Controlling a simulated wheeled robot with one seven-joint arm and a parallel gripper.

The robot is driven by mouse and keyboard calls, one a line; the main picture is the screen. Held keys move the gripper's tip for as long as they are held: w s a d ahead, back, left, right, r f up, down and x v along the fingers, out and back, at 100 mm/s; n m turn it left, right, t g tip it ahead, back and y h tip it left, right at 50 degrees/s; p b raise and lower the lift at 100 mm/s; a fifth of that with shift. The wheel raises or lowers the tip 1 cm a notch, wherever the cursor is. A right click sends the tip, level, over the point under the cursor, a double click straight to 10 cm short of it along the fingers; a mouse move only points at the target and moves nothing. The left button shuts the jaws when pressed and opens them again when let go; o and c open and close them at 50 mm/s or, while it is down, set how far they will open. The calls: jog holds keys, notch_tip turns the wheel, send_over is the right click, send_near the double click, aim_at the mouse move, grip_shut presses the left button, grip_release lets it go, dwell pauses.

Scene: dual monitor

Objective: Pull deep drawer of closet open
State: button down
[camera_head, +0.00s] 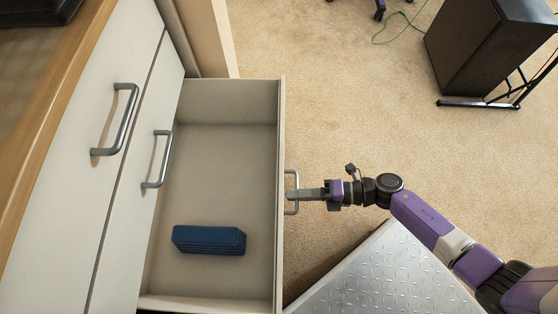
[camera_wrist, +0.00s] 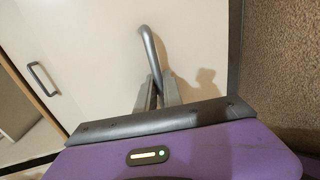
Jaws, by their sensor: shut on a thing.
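The deep drawer (camera_head: 215,150) of the closet is pulled well out in the head view. Its inside shows, with a dark blue stack of flat pieces (camera_head: 208,240) lying near its front end of the picture. Its metal bar handle (camera_head: 291,180) is on the outer face at the right. My gripper (camera_head: 300,193) reaches in from the right and is shut on this handle. In the wrist view the handle (camera_wrist: 150,55) runs down between my fingers (camera_wrist: 158,95) against the pale drawer front (camera_wrist: 95,45). The exact finger contact is partly hidden there.
Two shut drawers with handles (camera_head: 118,120) (camera_head: 158,160) stand left of the open one, under a wooden top (camera_head: 50,110). My metal base plate fills the bottom right. A dark box-like unit (camera_head: 485,50) stands on the carpet (camera_head: 340,90) at upper right. Carpet right of the drawer is clear.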

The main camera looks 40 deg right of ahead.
jog(key=shift+v, duration=0.75)
jog(key=shift+f, duration=0.15)
jog(key=c, duration=1.5)
grip_release()
jog(key=p+v, duration=0.1)
jog(key=v, duration=0.7)
